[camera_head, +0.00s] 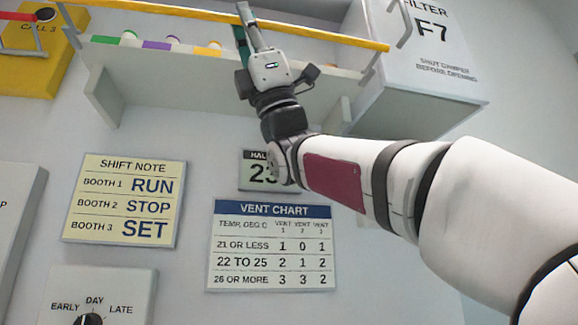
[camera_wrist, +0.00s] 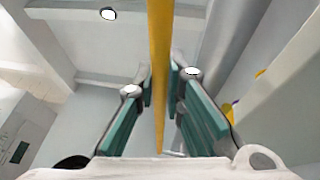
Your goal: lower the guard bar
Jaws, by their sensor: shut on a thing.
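The guard bar (camera_head: 330,38) is a long yellow bar that runs across the front of a shelf near the top of the head view. My gripper (camera_head: 243,10) reaches up to it from below. In the wrist view the bar (camera_wrist: 158,60) passes between the two green-padded fingers of my gripper (camera_wrist: 160,85). The fingers are shut on the bar, one on each side. In the head view the contact is near the top edge and is partly hidden by the fingers.
Behind the bar, a shelf (camera_head: 150,72) holds several coloured spools. A white filter box (camera_head: 425,60) stands at the right and a yellow call box (camera_head: 38,55) at the left. Below hang a shift note (camera_head: 125,200) and a vent chart (camera_head: 270,246), with a dial panel (camera_head: 95,300) lower left.

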